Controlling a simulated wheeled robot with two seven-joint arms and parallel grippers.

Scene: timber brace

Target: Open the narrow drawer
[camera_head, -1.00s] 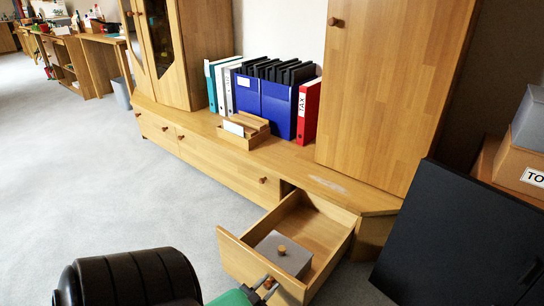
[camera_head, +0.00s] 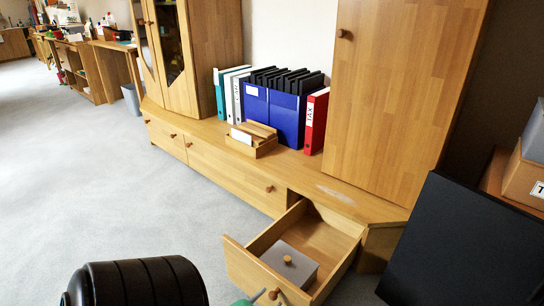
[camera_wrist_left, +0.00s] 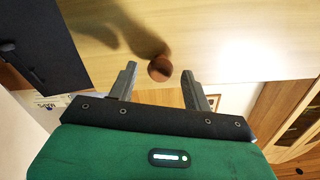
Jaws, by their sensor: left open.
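The narrow drawer (camera_head: 238,266) stands pulled out at the right end of the low wooden cabinet. A grey box with a round knob (camera_head: 290,263) lies inside it. The drawer's own round wooden knob (camera_head: 273,294) is on its front panel, near the bottom edge of the head view. My left gripper (camera_head: 259,295) is at that knob, mostly cut off by the frame edge. In the left wrist view my left gripper (camera_wrist_left: 159,72) is open, and the knob (camera_wrist_left: 159,68) shows between its fingertips. I cannot tell whether they touch it. My right gripper is not in view.
The long cabinet (camera_head: 225,167) carries binders, blue file boxes (camera_head: 272,112) and a small wooden tray (camera_head: 254,148). A dark panel (camera_head: 465,240) stands right of the drawer. Grey carpet (camera_head: 90,190) lies clear to the left.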

